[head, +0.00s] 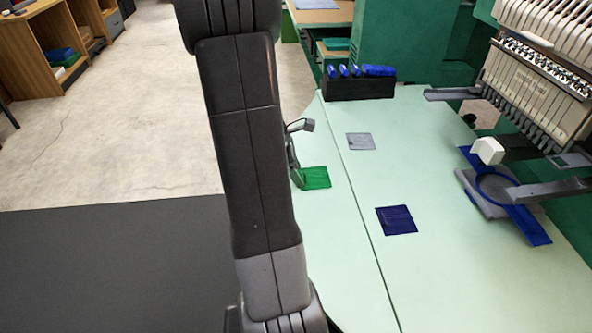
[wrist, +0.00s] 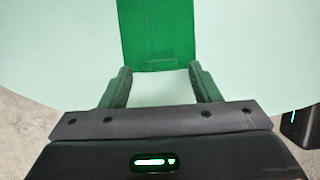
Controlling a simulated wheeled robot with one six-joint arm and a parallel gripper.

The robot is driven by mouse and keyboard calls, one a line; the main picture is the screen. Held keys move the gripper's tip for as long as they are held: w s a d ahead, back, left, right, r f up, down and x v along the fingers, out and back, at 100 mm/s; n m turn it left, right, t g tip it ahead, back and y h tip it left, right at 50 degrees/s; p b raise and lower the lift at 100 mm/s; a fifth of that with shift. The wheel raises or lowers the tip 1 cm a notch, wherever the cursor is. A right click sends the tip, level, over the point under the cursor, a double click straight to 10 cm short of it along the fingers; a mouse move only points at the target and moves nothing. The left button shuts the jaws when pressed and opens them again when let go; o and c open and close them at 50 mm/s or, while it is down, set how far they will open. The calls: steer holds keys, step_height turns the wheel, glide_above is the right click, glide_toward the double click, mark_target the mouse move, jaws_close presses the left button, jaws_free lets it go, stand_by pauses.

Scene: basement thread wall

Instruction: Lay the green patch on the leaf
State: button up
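The green patch (head: 316,177) lies flat on the pale green table, just right of my arm in the head view. In the wrist view the green patch (wrist: 157,35) is straight ahead, with a small raised tab on its near edge. My gripper (wrist: 160,70) is open, its two fingers apart on either side of that near edge, with gaps beside the tab. In the head view my gripper (head: 297,178) is at the patch's left edge, partly hidden by my arm. I cannot make out a leaf in either view.
A grey patch (head: 360,141) and a dark blue patch (head: 397,220) lie on the pale table (head: 440,280). A black box (head: 358,88) with blue items stands at the back. An embroidery machine (head: 540,90) with a blue hoop (head: 497,187) stands right. Clear tabletop lies between.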

steer(key=p+v, duration=0.2)
steer(key=v, duration=1)
steer(key=shift+p, duration=0.3)
steer(key=shift+r, duration=0.15)
steer(key=b+x, duration=0.2)
steer(key=x, duration=1)
steer(key=shift+f+b, duration=0.25)
steer(key=shift+b, duration=0.15)
steer(key=shift+r+p, duration=0.65)
steer(key=shift+r, duration=1.45)
